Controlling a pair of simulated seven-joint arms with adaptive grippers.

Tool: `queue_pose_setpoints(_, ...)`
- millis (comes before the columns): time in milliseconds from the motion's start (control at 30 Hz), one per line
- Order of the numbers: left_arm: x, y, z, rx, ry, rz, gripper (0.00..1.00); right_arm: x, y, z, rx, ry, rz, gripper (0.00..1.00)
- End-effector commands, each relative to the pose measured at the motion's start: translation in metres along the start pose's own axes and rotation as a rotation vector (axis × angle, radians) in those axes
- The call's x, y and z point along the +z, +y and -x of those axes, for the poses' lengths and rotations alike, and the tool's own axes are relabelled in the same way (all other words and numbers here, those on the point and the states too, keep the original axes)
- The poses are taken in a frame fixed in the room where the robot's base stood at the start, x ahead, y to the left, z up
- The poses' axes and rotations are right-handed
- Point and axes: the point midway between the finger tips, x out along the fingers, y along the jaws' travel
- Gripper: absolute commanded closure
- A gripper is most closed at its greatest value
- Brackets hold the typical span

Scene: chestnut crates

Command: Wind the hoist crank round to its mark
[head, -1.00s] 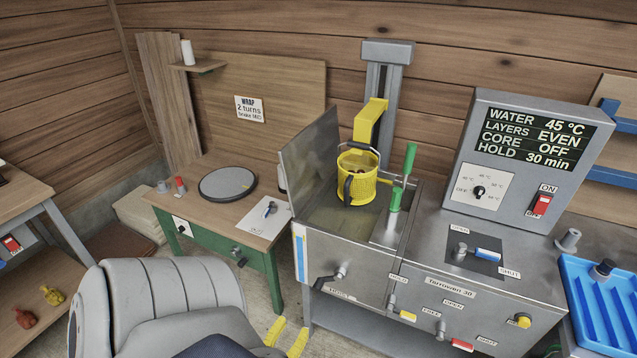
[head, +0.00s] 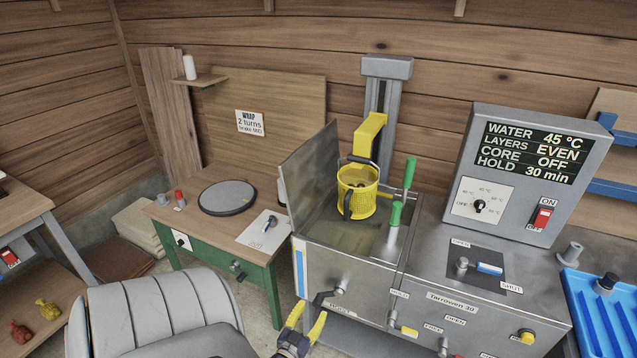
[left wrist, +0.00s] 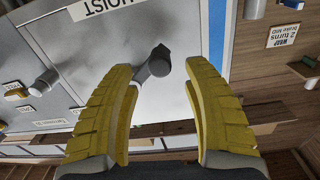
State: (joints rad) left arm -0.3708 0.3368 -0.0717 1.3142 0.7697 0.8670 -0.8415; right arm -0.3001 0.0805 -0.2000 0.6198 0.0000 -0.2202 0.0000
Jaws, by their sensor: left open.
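The hoist crank (head: 328,297) is a dark grey arm on the lower left of the steel tank's front, above the "HOIST" label. In the left wrist view the crank (left wrist: 154,66) shows upside down, with its dark grip pointing at the camera. My left gripper (head: 310,313) is just below and in front of the crank. Its yellow fingers (left wrist: 158,75) are open, one on each side of the crank grip, with gaps on both sides. The yellow basket (head: 357,200) hangs over the tank from the yellow hoist arm (head: 366,138). I cannot make out the crank's mark.
The steel tank's front (head: 365,280) carries other levers to the right, including a yellow-tipped one (head: 407,330). A grey padded seat (head: 150,325) fills the lower left.

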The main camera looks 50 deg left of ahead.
Motion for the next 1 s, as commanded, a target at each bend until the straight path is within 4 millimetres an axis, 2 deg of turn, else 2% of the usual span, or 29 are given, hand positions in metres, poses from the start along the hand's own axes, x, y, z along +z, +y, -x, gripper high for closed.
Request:
queue_pose_setpoints(33,-0.001,0.0,-0.009,0.001,0.002,0.0,0.5,0.0,0.0,0.0,0.0,0.0,0.0,0.56)
queue_pose_setpoints(200,0.0,0.0,-0.031,0.001,0.0,0.0,0.5,0.0,-0.001,0.0,-0.001,0.0,-0.001,0.56)
queue_pose_setpoints(400,0.0,0.0,-0.046,0.001,0.0,-0.001,0.5,-0.001,-0.001,0.0,-0.001,0.001,-0.001,0.56)
queue_pose_setpoints(867,0.0,0.0,-0.052,0.001,0.0,0.0,0.5,-0.001,-0.001,0.0,-0.001,0.001,-0.001,0.56)
queue_pose_setpoints(1000,0.0,0.0,-0.051,0.001,0.0,0.0,0.63,-0.001,-0.001,0.0,-0.001,0.001,-0.001,0.56)
